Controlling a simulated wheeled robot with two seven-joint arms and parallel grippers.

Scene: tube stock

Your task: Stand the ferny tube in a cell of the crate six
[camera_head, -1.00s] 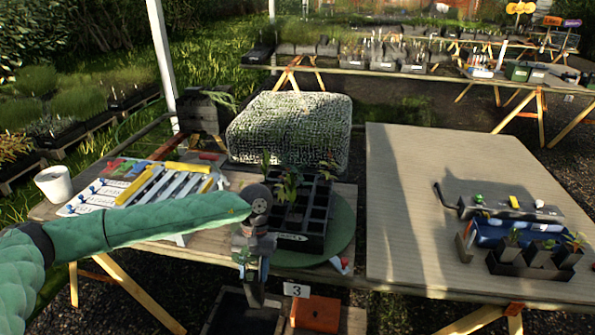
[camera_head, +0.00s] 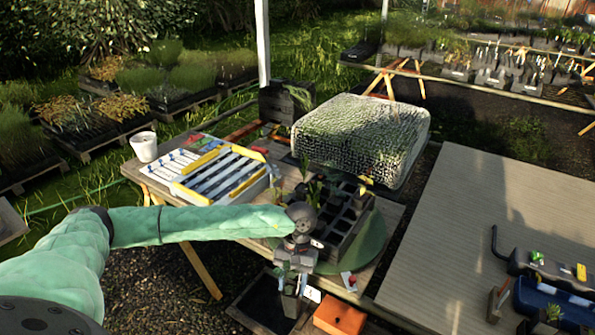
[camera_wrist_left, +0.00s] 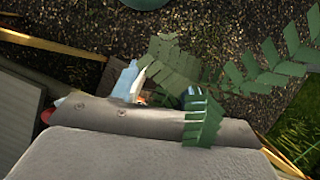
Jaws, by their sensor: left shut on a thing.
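My left gripper (camera_head: 290,287) is shut on the ferny tube and holds it in front of the table's near edge. The tube's green fronds (camera_wrist_left: 180,68) show in the left wrist view; its body is mostly hidden by the gripper. A black crate with square cells (camera_head: 346,240) stands on a round green turntable (camera_head: 372,238), just behind and right of the gripper. Some of its cells hold leafy plants (camera_head: 313,190) and others look empty. I cannot read a number six on it. My right gripper is not in view.
A white rack with yellow bars (camera_head: 215,172) and a white pot (camera_head: 144,146) are left on the table. A mesh-covered mound (camera_head: 362,140) stands behind the crate. An orange box (camera_head: 340,317) and dark tray (camera_head: 262,308) are below the near edge.

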